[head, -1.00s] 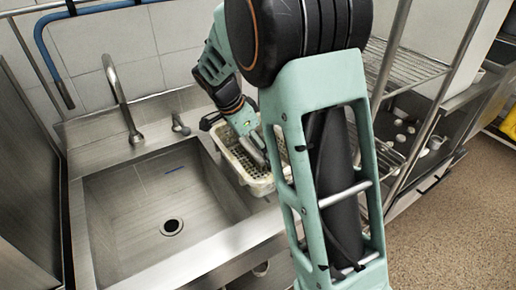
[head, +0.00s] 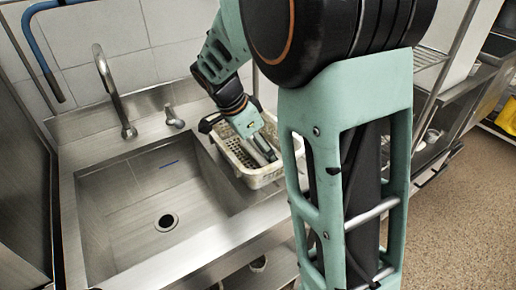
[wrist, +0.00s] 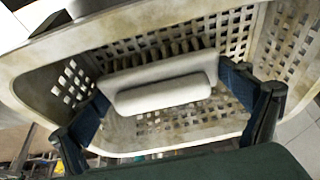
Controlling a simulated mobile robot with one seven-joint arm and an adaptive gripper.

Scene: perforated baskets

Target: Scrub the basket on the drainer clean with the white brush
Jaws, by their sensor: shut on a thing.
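A cream perforated basket (head: 262,177) with brownish stains stands on the drainer to the right of the sink. Its wall with square holes (wrist: 75,82) fills much of the wrist view. My gripper (head: 262,152) reaches down inside the basket. In the wrist view its two dark fingers are shut on the white brush (wrist: 165,92), one at each end. The brush's dark bristles (wrist: 165,50) point toward a stained wall of the basket. I cannot tell whether they press on it. My arm hides part of the basket's right side in the head view.
An empty steel sink (head: 150,200) with a drain lies left of the basket. A tap (head: 113,92) and a small lever (head: 174,116) stand behind it. A wire rack (head: 430,58) and shelves stand at the right. The floor at far right is clear.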

